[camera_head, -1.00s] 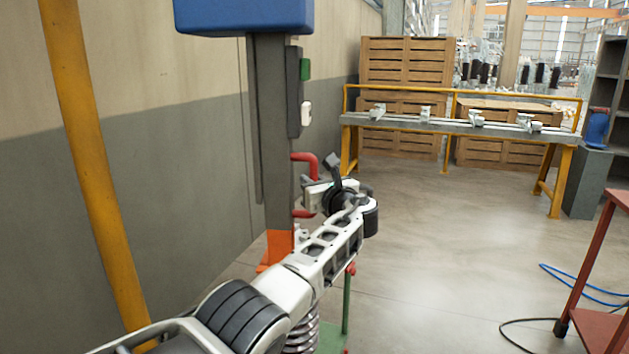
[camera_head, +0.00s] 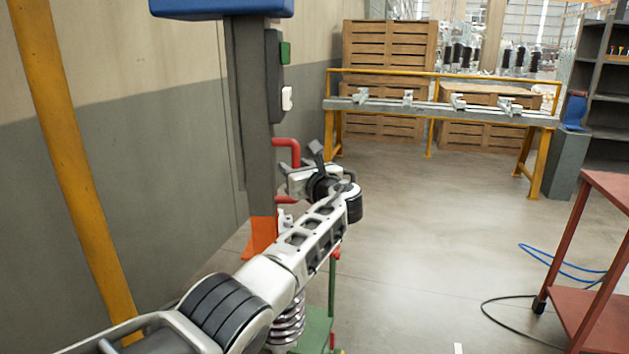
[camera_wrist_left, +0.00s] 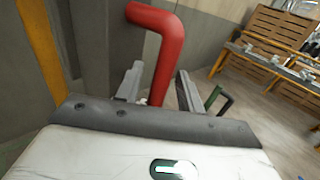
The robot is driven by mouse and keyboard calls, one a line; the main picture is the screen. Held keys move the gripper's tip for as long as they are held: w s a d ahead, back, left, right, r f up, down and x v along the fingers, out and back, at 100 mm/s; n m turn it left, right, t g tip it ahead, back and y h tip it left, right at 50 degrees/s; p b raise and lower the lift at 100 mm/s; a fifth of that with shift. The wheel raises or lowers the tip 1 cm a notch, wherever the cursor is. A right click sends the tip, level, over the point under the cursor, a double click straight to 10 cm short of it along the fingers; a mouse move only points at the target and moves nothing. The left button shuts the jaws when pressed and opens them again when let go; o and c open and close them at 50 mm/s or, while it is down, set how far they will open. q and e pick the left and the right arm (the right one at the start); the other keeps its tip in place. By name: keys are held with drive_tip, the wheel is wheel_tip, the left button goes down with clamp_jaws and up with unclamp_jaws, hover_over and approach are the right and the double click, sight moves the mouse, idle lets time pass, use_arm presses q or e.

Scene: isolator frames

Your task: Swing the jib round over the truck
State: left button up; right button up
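The jib's dark grey column (camera_head: 257,130) stands upright by the wall, with a blue head (camera_head: 222,8) cut off by the top edge and an orange foot. A red bent handle (camera_head: 288,146) sticks out from it. My left gripper (camera_head: 308,178) is at this handle. In the left wrist view the red handle (camera_wrist_left: 165,62) passes between the two fingers (camera_wrist_left: 160,88), with small gaps on both sides. A green frame (camera_head: 318,325) shows low behind my arm, mostly hidden; I cannot tell whether it is the truck. My right gripper is out of view.
A yellow post (camera_head: 70,160) stands at the left before the wall. A red cart (camera_head: 600,290) stands at the right, with a blue hose (camera_head: 560,265) and a black cable on the floor. A yellow-legged bench (camera_head: 440,113) is at the back. The middle floor is clear.

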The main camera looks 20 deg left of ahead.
use_arm(q)
drive_tip(key=p+v, duration=0.1)
drive_tip(key=v, duration=1.4)
drive_tip(key=shift+p, duration=0.4)
drive_tip(key=shift+s, duration=0.15)
drive_tip(key=shift+c, duration=0.4)
